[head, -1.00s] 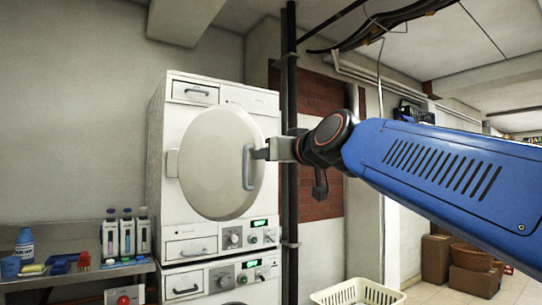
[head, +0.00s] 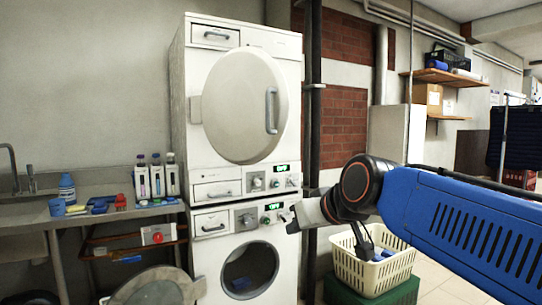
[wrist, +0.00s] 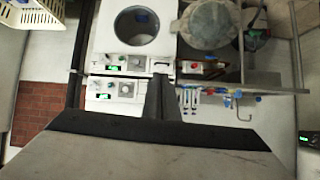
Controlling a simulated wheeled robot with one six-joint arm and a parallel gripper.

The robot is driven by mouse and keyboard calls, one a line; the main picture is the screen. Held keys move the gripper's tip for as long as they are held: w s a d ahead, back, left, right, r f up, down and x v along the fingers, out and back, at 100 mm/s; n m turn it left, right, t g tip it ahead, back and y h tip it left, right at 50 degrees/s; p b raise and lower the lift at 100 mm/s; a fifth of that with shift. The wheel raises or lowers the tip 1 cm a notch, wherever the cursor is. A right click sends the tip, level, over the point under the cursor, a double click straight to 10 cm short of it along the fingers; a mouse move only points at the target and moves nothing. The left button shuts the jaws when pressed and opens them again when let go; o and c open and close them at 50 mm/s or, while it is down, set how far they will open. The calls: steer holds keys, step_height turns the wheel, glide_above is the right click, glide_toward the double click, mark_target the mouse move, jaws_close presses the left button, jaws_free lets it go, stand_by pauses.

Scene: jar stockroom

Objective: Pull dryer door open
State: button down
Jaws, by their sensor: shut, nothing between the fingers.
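The dryer is the upper white machine (head: 186,120) of a stack. Its round cream door (head: 235,110) has a grey vertical handle (head: 271,110) on the right and a hinge on the left. The door covers the opening; I cannot tell whether it is flush or slightly ajar. My gripper (head: 291,222) is shut and empty, below and to the right of the handle, clear of the door. In the wrist view, the shut fingers (wrist: 162,97) appear before the control panels in an upside-down picture; the dryer door is not seen there.
The washer (head: 218,268) below has an open drum, and its round door (head: 155,290) is swung out left. A cream basket (head: 372,268) stands on a green crate (head: 400,292) at right. A metal counter (head: 30,217) with bottles is at left. A dark pole (head: 312,130) rises beside the stack.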

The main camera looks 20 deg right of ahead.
steer(key=s+f+m+g, duration=0.1)
steer(key=s+f+g, duration=0.25)
steer(key=f, duration=0.55)
steer(key=s+f+m+g, duration=0.1)
steer(key=s+f+g, duration=0.1)
steer(key=s+f, duration=0.5)
steer(key=w+r+m+y, duration=0.2)
steer(key=w+r+y, duration=0.3)
steer(key=w, duration=0.6)
steer(key=w+r+m+y, duration=0.25)
steer(key=w+r, duration=0.45)
steer(key=w, duration=0.5)
steer(key=w+d+r+m+t+y, duration=0.35)
steer(key=w+d+r+t, duration=0.35)
steer(key=w+d+r, duration=0.95)
steer(key=w+a+f, duration=0.1)
steer(key=w+a, duration=0.4)
steer(key=a, duration=0.5)
steer(key=shift+w+a+f+n+y, duration=0.2)
steer(key=shift+w+n+y, duration=0.1)
steer(key=shift+n+y, duration=0.1)
steer(key=shift+g, duration=0.25)
